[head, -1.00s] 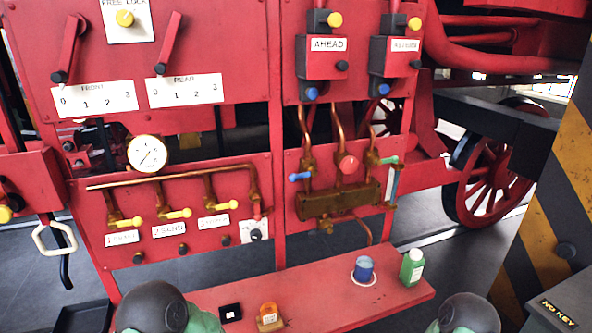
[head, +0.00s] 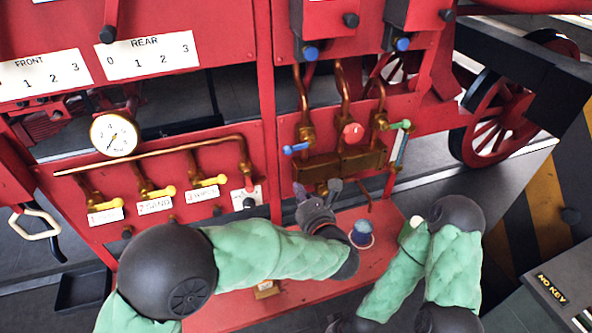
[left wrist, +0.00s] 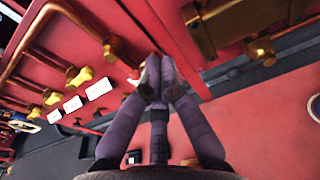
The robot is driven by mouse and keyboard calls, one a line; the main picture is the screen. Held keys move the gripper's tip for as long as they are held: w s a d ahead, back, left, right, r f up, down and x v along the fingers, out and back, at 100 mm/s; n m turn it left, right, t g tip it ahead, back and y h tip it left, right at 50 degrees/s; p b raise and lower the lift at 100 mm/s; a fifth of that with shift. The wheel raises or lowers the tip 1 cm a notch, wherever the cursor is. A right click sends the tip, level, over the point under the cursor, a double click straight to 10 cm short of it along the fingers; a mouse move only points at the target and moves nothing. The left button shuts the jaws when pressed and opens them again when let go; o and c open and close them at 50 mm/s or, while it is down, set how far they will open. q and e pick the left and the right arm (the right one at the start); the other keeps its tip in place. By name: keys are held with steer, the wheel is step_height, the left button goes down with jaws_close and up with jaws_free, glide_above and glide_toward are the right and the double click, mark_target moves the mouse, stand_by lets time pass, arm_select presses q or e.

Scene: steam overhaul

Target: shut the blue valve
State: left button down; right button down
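The blue valve (head: 296,148) is a small blue lever on a brass fitting, on the right red panel in the head view. It lies nearly level and points left. My left gripper (head: 317,188) is below it, in front of the panel's lower edge, and apart from it. The blue lever does not show clearly there. My right arm is folded at the right; its gripper is not in view.
A brass block (head: 345,163), a red knob (head: 352,133) and a green lever (head: 400,125) are close to the blue valve. A blue pot (head: 362,232) stands on the red shelf (head: 300,300) below. Yellow levers (head: 208,181) line the left panel.

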mark_target(299, 147)
arm_select(q)
steer(key=w+a+r+p, duration=0.2)
steer(key=w, duration=0.6)
steer(key=shift+a+r, duration=0.15)
steer(key=shift+r, duration=0.1)
steer(key=shift+s+a+r+b, duration=0.1)
steer(key=shift+r+b, duration=0.7)
steer(key=shift+b, duration=0.2)
